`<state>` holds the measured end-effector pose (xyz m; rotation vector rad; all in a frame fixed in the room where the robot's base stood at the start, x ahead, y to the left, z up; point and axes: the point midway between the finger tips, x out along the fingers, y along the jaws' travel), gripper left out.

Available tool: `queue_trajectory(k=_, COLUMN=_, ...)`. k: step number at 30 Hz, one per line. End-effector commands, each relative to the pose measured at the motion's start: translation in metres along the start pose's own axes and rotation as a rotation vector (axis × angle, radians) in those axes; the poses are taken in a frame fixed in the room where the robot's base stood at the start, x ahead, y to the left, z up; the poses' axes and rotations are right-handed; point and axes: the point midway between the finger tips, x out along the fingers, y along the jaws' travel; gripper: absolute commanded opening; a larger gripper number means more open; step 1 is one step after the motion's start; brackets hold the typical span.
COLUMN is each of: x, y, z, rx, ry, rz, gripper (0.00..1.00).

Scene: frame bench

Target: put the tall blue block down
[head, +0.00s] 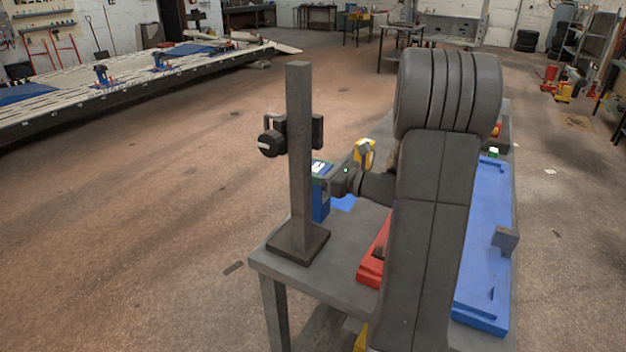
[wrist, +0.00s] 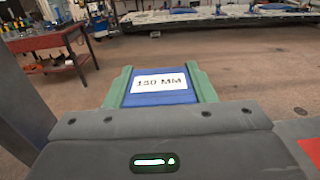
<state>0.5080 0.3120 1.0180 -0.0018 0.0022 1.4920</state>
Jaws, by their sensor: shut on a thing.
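The tall blue block (head: 320,208) is in my gripper, just right of the grey post in the head view. In the wrist view the blue block (wrist: 160,98) carries a white label that seems to read 150 MM or 130 MM. The green fingers of my gripper (wrist: 161,86) press on its left and right sides. The head view shows my gripper (head: 323,170) at the block's top, partly hidden by the post. The block looks upright. Whether its foot touches the grey bench (head: 345,240) cannot be told.
A dark grey post (head: 299,150) with a black clamp (head: 272,143) stands on the bench's near left corner. A blue patch (head: 343,202) lies beside the block. A yellow piece (head: 364,153) stands behind. A red tray (head: 372,262) and blue tray (head: 485,285) lie right.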

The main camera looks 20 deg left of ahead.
Motion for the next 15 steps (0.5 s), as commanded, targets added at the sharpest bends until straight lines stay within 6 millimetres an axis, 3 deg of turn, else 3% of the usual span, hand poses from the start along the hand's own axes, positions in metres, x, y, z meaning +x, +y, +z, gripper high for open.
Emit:
queue_trajectory(k=5, x=0.0, y=0.0, z=-0.022, rx=0.001, ry=-0.003, rz=0.0, gripper=0.0)
queue_trajectory(k=15, x=0.0, y=0.0, z=-0.026, rx=-0.001, ry=-0.003, rz=0.0, gripper=0.0)
